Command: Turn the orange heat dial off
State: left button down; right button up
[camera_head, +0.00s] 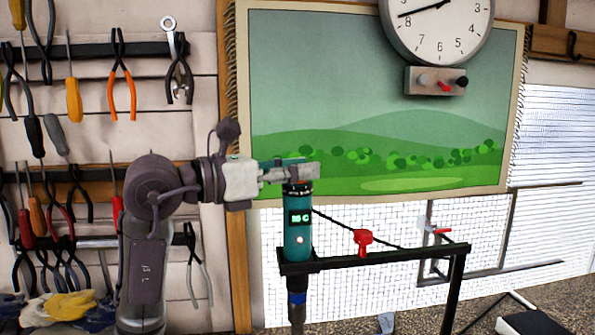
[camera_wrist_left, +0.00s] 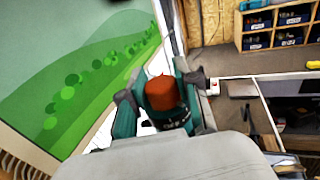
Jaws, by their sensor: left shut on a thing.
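The orange heat dial (camera_wrist_left: 163,93) sits on top of a teal upright heat tool (camera_head: 298,235). My left gripper (camera_head: 298,173) reaches in from the left at the tool's top and mostly hides the dial in the head view. In the left wrist view, the fingers of my left gripper (camera_wrist_left: 160,98) are on both sides of the dial, shut on it. My right gripper is not in view.
A black stand rail (camera_head: 385,258) runs right from the tool, with a red clamp (camera_head: 363,240) on it. A landscape picture (camera_head: 370,120) and a wall clock (camera_head: 440,28) are behind. Pliers and screwdrivers hang at the left. Yellow and blue gloves (camera_head: 60,307) lie at lower left.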

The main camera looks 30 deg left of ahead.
pick_arm(q)
jog(key=m+g+h, duration=0.3)
jog(key=g+h, duration=0.1)
jog(key=shift+a+m, duration=0.1)
jog(key=shift+m, duration=0.2)
jog(key=m+g+h, duration=0.1)
jog(key=g, duration=0.1)
jog(key=m+g+h, duration=0.1)
jog(key=m+g, duration=0.1)
jog(key=shift+r+g+h, duration=0.1)
jog(key=shift+g+h, duration=0.2)
jog(key=shift+m+g+p, duration=0.4)
jog(key=shift+m+g, duration=0.1)
jog(key=shift+g, duration=0.3)
jog(key=c, duration=0.8)
grip_release()
jog(key=v, duration=1.2)
jog(key=shift+f, duration=0.3)
